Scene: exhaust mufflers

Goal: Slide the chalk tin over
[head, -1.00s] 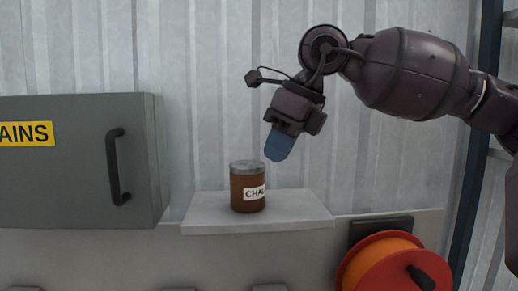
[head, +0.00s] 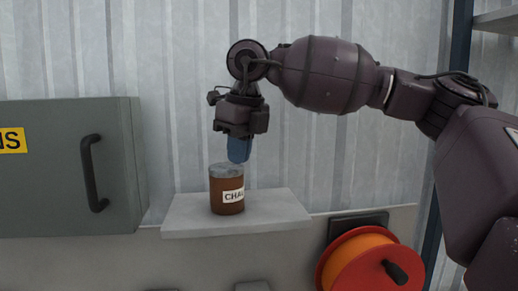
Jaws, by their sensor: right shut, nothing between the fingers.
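The chalk tin (head: 226,192) is a brown cylinder with a grey lid and a white label whose visible letters start with "CHA". It stands upright on a small grey shelf (head: 285,211), left of the shelf's middle. My right gripper (head: 239,150) is shut and empty, its blue fingers pointing down. My left gripper is not in view.
A grey cabinet (head: 45,190) with a black handle (head: 94,174) and a yellow sign stands left of the shelf. An orange and red reel (head: 365,265) is below right. The corrugated wall (head: 330,150) is behind. The shelf right of the tin is clear.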

